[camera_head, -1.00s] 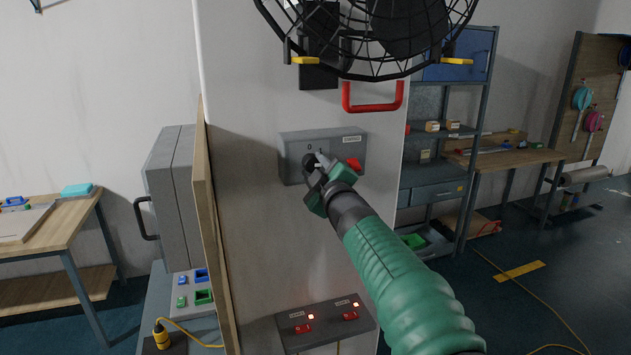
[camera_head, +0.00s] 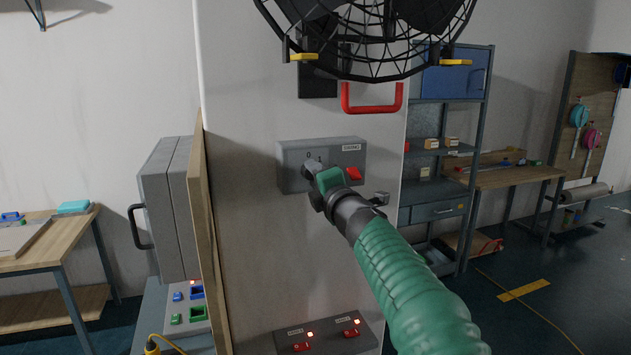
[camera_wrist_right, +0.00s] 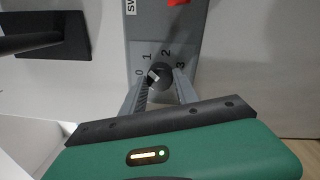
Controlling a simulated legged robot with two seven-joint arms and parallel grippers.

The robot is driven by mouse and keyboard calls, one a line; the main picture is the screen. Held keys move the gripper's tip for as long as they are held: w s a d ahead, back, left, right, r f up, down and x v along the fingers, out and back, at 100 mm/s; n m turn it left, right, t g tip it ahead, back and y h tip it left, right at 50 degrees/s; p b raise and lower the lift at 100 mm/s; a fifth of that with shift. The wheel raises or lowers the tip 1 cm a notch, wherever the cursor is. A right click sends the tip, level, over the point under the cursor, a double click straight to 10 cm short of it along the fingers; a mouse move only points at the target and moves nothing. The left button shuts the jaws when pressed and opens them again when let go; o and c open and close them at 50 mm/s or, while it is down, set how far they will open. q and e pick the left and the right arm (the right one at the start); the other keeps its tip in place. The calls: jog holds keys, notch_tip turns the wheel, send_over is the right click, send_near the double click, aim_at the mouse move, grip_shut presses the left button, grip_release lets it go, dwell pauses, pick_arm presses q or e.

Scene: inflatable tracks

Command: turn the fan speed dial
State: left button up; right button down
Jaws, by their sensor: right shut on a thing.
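The fan speed dial (camera_wrist_right: 158,75) is a dark round knob with a light pointer mark, on a grey control box (camera_head: 292,160). The numbers 0, 1, 2 and 3 are printed around it in the right wrist view. My right gripper (camera_wrist_right: 158,90) is shut on the dial, one finger on each side. In the head view my right gripper (camera_head: 318,180) covers most of the dial. A red switch (camera_head: 352,174) sits on the box to the right of the dial. The fan (camera_head: 375,35) is at the top, in a black wire cage. My left gripper is not in view.
A red handle (camera_head: 372,109) sticks out of the white panel above the box. A lower box with two red switches (camera_head: 325,333) is below. A wooden board edge (camera_head: 205,230) and grey cabinet (camera_head: 165,210) stand at left. Shelves (camera_head: 445,150) stand at right.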

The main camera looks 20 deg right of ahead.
jog(key=n, duration=0.2)
jog(key=f+n, duration=0.1)
jog(key=n, duration=0.2)
jog(key=shift+w+n+b, duration=0.1)
jog(key=shift+n+b, duration=0.2)
jog(key=shift+b, duration=0.1)
jog(key=shift+r+n+y, duration=0.1)
jog(key=shift+n+y, duration=0.2)
jog(key=shift+n, duration=1)
jog(key=c, duration=1.2)
grip_release()
jog(key=shift+o, duration=1.4)
jog(key=shift+r, duration=0.15)
